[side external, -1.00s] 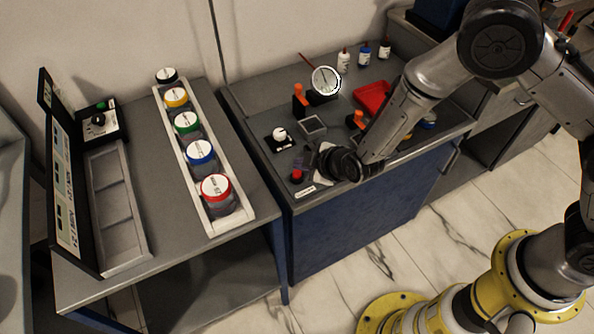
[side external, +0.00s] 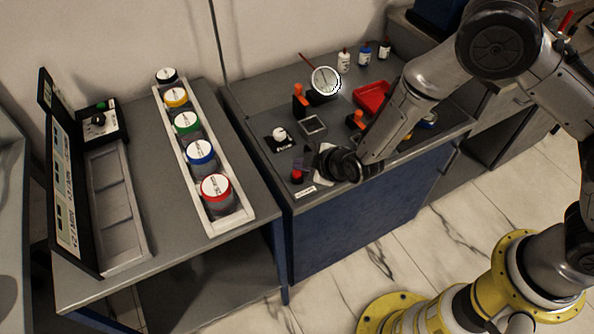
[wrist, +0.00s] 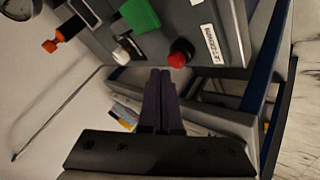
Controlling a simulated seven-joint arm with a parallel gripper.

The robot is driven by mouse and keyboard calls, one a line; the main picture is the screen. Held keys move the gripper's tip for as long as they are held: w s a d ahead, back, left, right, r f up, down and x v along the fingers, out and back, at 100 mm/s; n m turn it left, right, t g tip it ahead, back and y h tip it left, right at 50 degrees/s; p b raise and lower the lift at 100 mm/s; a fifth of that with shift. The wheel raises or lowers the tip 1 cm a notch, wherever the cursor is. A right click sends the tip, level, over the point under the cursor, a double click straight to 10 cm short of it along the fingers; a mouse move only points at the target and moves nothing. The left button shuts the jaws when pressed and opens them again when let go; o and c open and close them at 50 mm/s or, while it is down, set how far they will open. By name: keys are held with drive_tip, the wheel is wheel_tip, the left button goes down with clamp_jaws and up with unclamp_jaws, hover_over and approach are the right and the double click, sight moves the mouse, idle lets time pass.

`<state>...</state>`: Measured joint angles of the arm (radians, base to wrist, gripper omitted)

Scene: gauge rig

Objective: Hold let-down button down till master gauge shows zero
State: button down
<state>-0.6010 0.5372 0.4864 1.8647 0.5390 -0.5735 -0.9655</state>
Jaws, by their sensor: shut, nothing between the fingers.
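The red button (side external: 297,176) sits near the front left corner of the grey bench, with a white label (side external: 305,191) beside it. It also shows in the wrist view (wrist: 178,58), just beyond my fingertips. My gripper (wrist: 160,72) is shut and empty, its dark fingers together. In the side view its fingertips (side external: 299,168) are at the button, seemingly just above it; I cannot tell whether they touch. A round white-faced gauge (side external: 326,80) stands at the back of the rig. Its needle reading is too small to make out.
A white knob (side external: 279,133), a framed square panel (side external: 313,125) and orange-topped handles (side external: 298,90) stand near the gripper. A red tray (side external: 372,97) and small bottles (side external: 364,55) are behind. The left table holds a rack of coloured-lid jars (side external: 202,152).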

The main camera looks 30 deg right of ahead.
drive_tip(key=shift+f, duration=0.35)
drive_tip(key=shift+s+f, duration=0.1)
drive_tip(key=shift+f, duration=0.55)
idle(2.0)
drive_tip(key=shift+r, duration=0.1)
idle(1.5)
drive_tip(key=shift+r, duration=0.95)
drive_tip(key=shift+r, duration=0.1)
wheel_tip(320, 180, up, 5)
drive_tip(key=shift+f, duration=0.1)
idle(0.4)
